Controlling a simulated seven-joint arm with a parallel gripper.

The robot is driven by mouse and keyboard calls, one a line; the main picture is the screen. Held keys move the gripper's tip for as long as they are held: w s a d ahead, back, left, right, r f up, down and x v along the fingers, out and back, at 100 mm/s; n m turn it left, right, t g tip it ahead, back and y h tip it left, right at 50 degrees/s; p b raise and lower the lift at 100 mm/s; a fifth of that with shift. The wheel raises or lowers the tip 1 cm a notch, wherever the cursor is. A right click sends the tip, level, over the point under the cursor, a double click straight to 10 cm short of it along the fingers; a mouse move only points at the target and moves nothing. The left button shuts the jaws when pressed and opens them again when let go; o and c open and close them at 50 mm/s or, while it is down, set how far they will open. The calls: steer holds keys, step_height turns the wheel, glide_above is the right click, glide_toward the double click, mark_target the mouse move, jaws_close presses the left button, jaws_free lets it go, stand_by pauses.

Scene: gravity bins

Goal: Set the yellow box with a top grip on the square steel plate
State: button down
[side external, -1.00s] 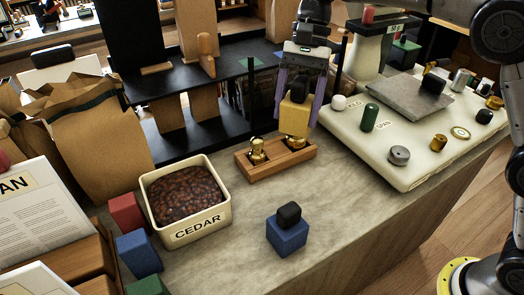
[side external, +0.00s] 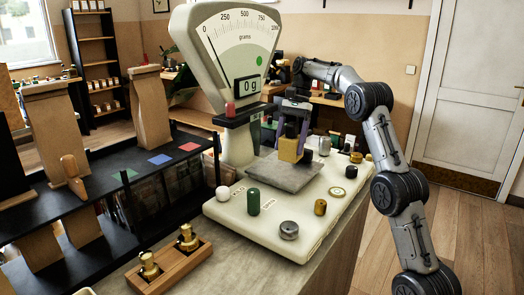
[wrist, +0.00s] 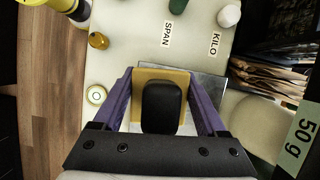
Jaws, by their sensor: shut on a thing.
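The yellow box (side external: 289,150) with its black top grip is in my gripper (side external: 292,130), between the purple fingers. In the side view it is upright over the square steel plate (side external: 284,178) of the white scale. I cannot tell whether its underside touches the plate or hangs just above it. In the wrist view the yellow box (wrist: 160,73) sits between both fingers, with the black grip facing the camera. Part of the steel plate (wrist: 211,88) shows beside it; the rest is hidden.
The scale's display (side external: 247,86) reads 0 g. Its base carries a green knob (side external: 253,201), a white knob (side external: 222,193), a grey knob (side external: 289,231) and brass pieces. A wooden block with brass weights (side external: 169,269) stands at the front. A dark shelf (side external: 100,205) is at left.

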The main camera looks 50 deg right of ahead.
mark_target(295, 160)
steer(key=shift+s+d+f, duration=0.1)
steer(key=shift+s+d, duration=0.2)
steer(key=shift+d, duration=0.25)
steer(key=shift+s+d, duration=0.3)
steer(key=shift+d, duration=0.2)
steer(key=shift+f, duration=3)
steer(key=shift+f, duration=0.5)
jaws_free()
steer(key=v, duration=0.7)
steer(key=shift+r, duration=0.2)
